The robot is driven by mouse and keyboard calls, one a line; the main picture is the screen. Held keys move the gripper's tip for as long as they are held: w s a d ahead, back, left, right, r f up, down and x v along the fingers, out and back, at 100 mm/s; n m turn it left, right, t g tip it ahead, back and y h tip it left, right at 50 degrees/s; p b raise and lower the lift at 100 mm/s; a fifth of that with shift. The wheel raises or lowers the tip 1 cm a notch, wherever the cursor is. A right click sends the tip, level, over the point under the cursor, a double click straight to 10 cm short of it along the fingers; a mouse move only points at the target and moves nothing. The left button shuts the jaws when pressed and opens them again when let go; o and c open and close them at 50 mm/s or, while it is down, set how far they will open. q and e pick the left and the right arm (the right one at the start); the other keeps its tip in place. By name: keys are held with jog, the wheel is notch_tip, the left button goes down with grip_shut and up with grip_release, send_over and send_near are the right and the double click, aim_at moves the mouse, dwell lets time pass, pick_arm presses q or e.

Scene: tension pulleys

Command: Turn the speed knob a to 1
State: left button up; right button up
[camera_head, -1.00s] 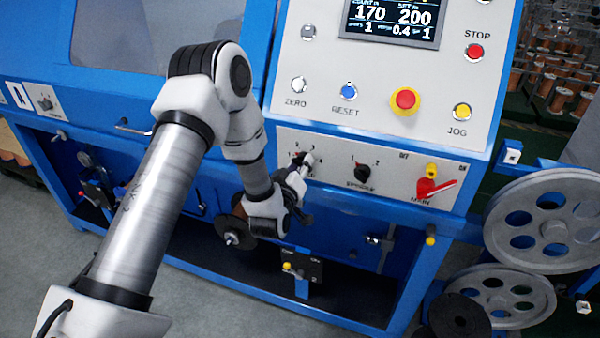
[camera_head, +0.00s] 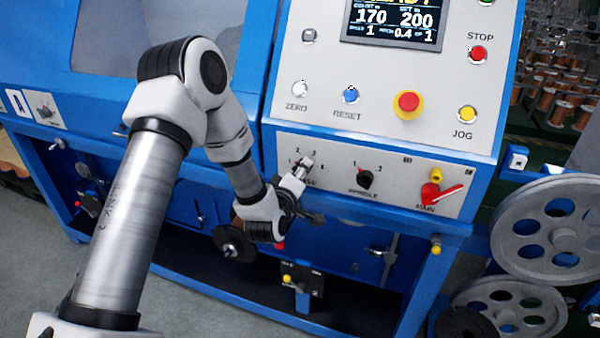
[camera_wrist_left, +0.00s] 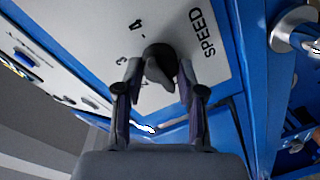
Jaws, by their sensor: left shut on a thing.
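The speed knob (camera_wrist_left: 160,66) is a black knob on the light panel, beside the word SPEED and printed numbers, of which 3 and 4 can be read in the left wrist view. My left gripper (camera_wrist_left: 160,76) is shut on it, one finger on each side. In the head view my left gripper (camera_head: 303,167) is at the panel's lower left and hides most of the knob. The display (camera_head: 393,22) reads speed 1. Which number the knob points at cannot be made out. My right gripper is not in view.
To the right on the same panel are a black spindle knob (camera_head: 364,179) and a red main switch (camera_head: 440,194). Above are the zero, reset, stop and jog buttons and a red emergency button (camera_head: 408,103). Grey pulley wheels (camera_head: 553,228) stand at the right.

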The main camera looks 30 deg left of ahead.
pick_arm(q)
jog(key=shift+r, duration=0.1)
jog(key=o, duration=1.1)
jog(key=shift+w, duration=0.1)
jog(key=shift+o, duration=0.2)
jog(key=v, duration=0.7)
jog(key=shift+s, duration=0.25)
